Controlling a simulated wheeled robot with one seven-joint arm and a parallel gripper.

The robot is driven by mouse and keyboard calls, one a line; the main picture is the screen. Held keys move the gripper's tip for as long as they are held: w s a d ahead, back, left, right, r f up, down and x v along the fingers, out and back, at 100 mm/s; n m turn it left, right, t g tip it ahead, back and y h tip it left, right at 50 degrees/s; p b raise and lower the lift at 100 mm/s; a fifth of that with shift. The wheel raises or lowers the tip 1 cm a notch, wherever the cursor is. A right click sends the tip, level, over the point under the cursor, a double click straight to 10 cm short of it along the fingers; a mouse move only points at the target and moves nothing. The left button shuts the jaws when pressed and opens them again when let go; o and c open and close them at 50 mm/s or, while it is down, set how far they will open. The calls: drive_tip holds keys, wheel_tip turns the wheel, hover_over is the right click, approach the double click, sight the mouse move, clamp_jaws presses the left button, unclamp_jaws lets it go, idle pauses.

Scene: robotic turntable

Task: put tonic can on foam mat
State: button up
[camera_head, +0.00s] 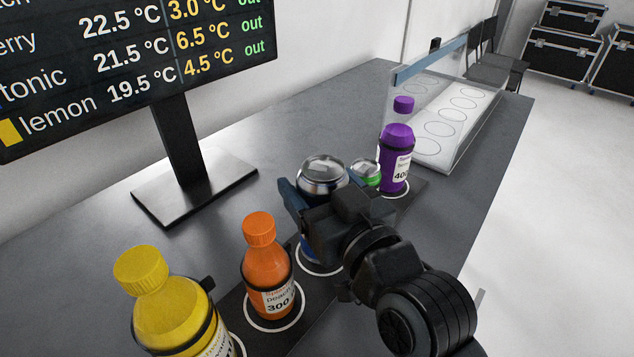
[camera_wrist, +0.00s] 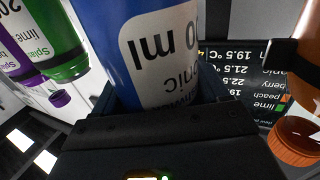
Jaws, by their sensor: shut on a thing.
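The tonic can (camera_head: 322,174) is blue with a silver top and appears upright. It fills the middle of the wrist view (camera_wrist: 120,40), its white label partly readable. My gripper (camera_head: 318,198) is shut on the can's sides, and its two fingers flank the can in the wrist view (camera_wrist: 160,95). The can's lower part is mostly hidden by my gripper. It is over a white ring on a dark strip; I cannot tell whether it touches. I cannot surely identify the foam mat; a pale panel with ring outlines (camera_head: 433,140) lies at the table's far right.
An orange bottle (camera_head: 267,270) and a yellow bottle (camera_head: 175,310) stand left of the can. A green can (camera_head: 366,173) and a purple bottle (camera_head: 397,155) stand close on its right. A clear upright sheet borders the pale panel. A screen stand (camera_head: 190,185) is behind left.

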drive_tip(key=shift+f, duration=0.1)
drive_tip(key=o, duration=1.5)
drive_tip(key=shift+s+d, duration=0.1)
drive_tip(key=shift+s, duration=0.05)
drive_tip(key=b+v, duration=0.2)
drive_tip(key=v, duration=0.9)
drive_tip(key=shift+s+d, duration=0.15)
drive_tip(key=shift+s, duration=0.2)
